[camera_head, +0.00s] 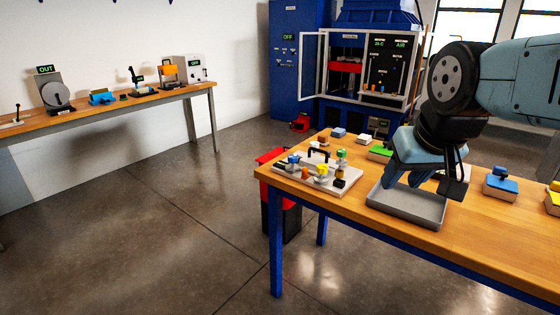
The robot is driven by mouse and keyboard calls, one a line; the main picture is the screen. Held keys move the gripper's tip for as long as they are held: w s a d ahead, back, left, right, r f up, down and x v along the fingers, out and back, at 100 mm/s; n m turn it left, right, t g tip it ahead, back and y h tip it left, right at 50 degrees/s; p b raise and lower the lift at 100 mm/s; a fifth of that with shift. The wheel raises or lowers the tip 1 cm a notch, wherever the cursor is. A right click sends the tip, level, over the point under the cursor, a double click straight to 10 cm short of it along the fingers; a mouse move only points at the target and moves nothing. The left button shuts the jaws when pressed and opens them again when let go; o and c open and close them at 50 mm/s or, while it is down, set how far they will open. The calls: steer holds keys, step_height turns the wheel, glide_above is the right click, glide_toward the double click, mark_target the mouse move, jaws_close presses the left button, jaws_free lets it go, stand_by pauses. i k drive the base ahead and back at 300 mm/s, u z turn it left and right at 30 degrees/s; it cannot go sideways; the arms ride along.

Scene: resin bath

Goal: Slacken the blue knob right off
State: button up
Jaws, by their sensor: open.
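A pale plate (300,178) with several small coloured fittings lies at the left end of the wooden table. A small blue knob (293,160) stands at its left side, beside a black handle (318,153). A green knob (341,154) and a yellow knob (321,170) are on the same plate. Another blue knob-like piece (501,171) sits on a block at the right. My gripper (402,181) points down, open, over a grey tray (405,216), right of the plate and apart from it.
The table (465,235) holds several coloured blocks along its back and right. A red and black bin (280,215) stands by its left end. A blue cabinet (365,75) with an open door is behind. A side bench (120,105) runs along the left wall; the floor between is clear.

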mark_target(292, 159)
steer(key=z, duration=0.15)
steer(key=i, duration=0.85)
steer(key=u, duration=0.05)
